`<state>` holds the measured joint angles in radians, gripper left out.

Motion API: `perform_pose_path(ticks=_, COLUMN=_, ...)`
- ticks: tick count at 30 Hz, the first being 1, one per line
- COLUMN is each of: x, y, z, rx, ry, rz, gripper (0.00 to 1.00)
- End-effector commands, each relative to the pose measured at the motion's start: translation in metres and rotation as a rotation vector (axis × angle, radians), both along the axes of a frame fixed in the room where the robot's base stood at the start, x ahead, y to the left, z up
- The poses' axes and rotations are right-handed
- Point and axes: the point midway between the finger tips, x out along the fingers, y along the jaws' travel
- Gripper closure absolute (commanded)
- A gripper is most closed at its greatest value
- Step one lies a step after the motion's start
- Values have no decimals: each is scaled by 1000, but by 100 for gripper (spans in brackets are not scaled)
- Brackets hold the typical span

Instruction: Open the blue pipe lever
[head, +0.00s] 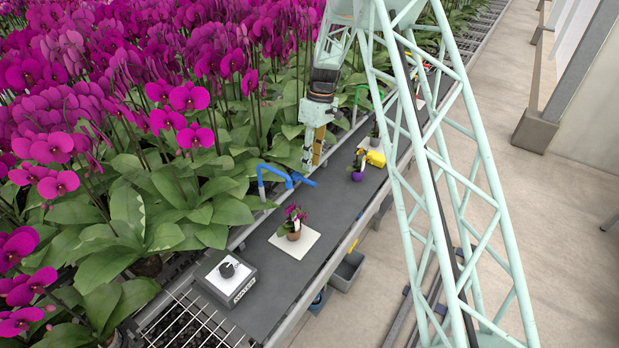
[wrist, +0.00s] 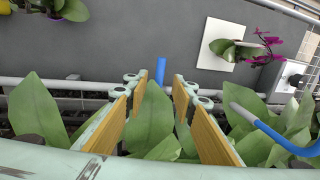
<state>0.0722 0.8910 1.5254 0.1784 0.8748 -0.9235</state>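The blue pipe (head: 263,180) rises at the bench's plant-side edge and bends over toward the bench in the head view. Its blue lever (head: 303,180) sticks out over the dark bench at the pipe's end. In the wrist view, the pipe's curve (wrist: 270,130) is at the right, and the blue lever end (wrist: 160,70) shows just beyond and between my fingertips. My gripper (head: 310,165) points down close to the lever. In the wrist view my gripper (wrist: 157,84) is open, with its two orange-padded fingers apart and nothing held. Whether any finger touches the lever I cannot tell.
Dense orchids and leaves (head: 128,210) crowd the bench's left side. A potted orchid (head: 293,226) on a white tile and a scale (head: 228,281) stand on the bench (head: 335,205). A yellow object (head: 376,158) and a green pipe (head: 362,90) are farther back.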

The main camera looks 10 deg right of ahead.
Motion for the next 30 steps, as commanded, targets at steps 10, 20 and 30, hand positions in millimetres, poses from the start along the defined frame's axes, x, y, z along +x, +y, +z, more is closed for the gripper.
perform_pose_path(ticks=10, x=-6, y=7, z=-44, rx=-1, ry=1, rz=0, gripper=76)
perform_pose_path(ticks=20, x=-9, y=10, z=-67, rx=0, ry=0, rz=0, gripper=76)
perform_pose_path(ticks=30, x=-9, y=11, z=-69, rx=0, ry=0, rz=0, gripper=76)
